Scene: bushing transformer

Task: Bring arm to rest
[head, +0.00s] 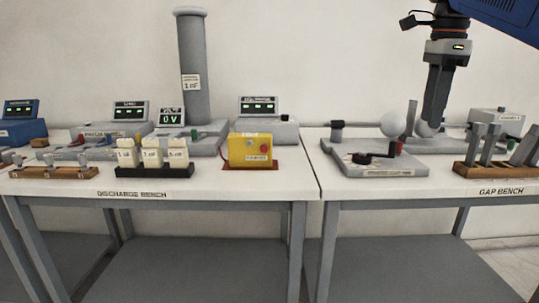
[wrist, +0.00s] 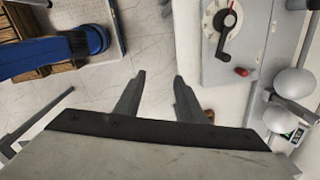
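My gripper (head: 434,122) hangs from my arm at the upper right of the head view, pointing down over the gap bench (head: 432,190). In the head view its fingers overlap one of the light spheres, and whether they touch anything there cannot be told. In the wrist view my gripper (wrist: 161,88) shows two dark fingers spread apart, with nothing between them but pale floor below. The spheres (wrist: 294,83) and a dial with a red and black lever (wrist: 229,20) lie to the right of the fingers in that view.
The gap bench carries a grey base with a dial (head: 370,158) and a wooden rack (head: 492,170) at right. The discharge bench (head: 230,190) at left holds a tall grey cylinder (head: 193,75), a yellow box (head: 250,150), meters and several white blocks. Floor (wrist: 150,40) shows beside the bench.

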